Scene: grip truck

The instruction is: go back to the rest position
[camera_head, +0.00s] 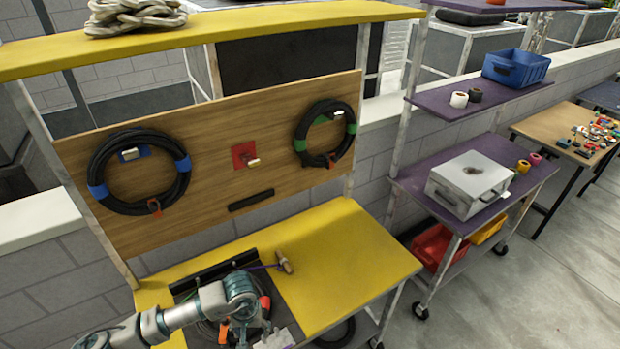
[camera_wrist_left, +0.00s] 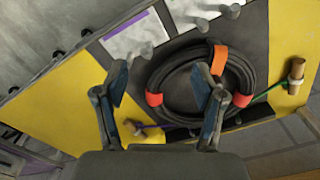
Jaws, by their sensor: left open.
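My left gripper (camera_wrist_left: 160,100) is open and empty, its two fingers spread apart in the left wrist view. In the head view my left arm comes in from the bottom left, and the left gripper (camera_head: 240,335) hangs low over the yellow workbench (camera_head: 345,245), partly cut off by the frame's bottom. A coiled black cable with orange wraps (camera_wrist_left: 156,99) lies on a dark mat on the bench; the right finger overlaps it in the wrist view. I cannot tell whether they touch. My right gripper is not in view.
A wooden board (camera_head: 218,150) behind the bench holds two hung cable coils (camera_head: 98,192) (camera_head: 305,155). A wooden-handled tool (camera_head: 284,262) lies on the bench. A purple cart (camera_head: 410,178) with a white box (camera_head: 470,183) stands at right. Floor is clear at lower right.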

